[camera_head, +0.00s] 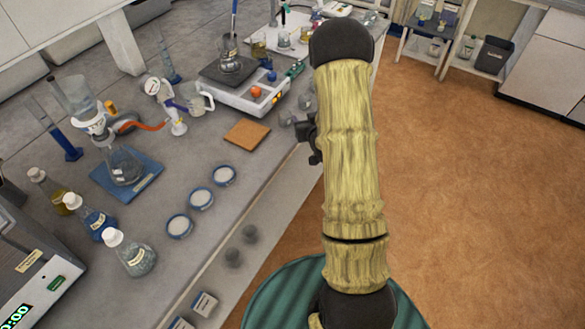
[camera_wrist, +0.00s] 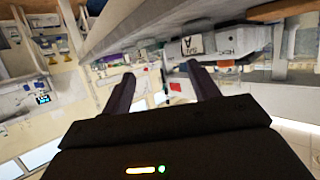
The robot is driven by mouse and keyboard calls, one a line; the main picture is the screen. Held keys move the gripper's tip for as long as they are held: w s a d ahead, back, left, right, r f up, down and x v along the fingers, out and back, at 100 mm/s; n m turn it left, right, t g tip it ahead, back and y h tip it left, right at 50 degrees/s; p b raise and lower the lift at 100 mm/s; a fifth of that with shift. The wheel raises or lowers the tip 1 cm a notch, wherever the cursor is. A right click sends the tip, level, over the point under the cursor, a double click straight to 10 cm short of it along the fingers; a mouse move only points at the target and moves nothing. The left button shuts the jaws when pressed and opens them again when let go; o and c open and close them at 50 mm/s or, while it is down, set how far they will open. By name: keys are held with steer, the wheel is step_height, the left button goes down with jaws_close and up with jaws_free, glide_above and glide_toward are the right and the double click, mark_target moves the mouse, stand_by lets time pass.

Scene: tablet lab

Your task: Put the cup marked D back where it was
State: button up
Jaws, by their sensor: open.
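I cannot pick out a cup marked D in either view. My gripper (camera_wrist: 160,71) is open in the wrist view, with two dark fingers apart and nothing between them. In the head view my arm covers part of the bench edge, and only a dark part of the gripper shows at its left side. Small clear glass vessels stand on the bench just left of it, with no readable marks. The wrist view shows a label with a letter A (camera_wrist: 189,46) on a grey surface beyond the fingers.
The grey bench (camera_head: 240,205) holds a brown square pad (camera_head: 247,134), a hotplate (camera_head: 243,91) with a beaker, three round white dishes (camera_head: 201,199), and capped bottles (camera_head: 128,253). A flask (camera_head: 123,166) stands on a blue mat. Open orange floor (camera_head: 470,200) lies right.

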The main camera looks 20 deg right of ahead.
steer(key=s+a+r+g, duration=0.3)
steer(key=s+a, duration=0.2)
steer(key=s, duration=0.3)
steer(key=s+a+r+n+g+y, duration=0.1)
steer(key=s+a+r+g, duration=0.2)
steer(key=s+a, duration=0.3)
steer(key=s+a+r+g+y, duration=0.1)
steer(key=s+a+r+g, duration=0.2)
steer(key=s, duration=0.8)
steer(key=shift+s+a+r+g, duration=0.3)
steer(key=shift+s+a+g, duration=0.1)
steer(key=shift+a+g, duration=0.75)
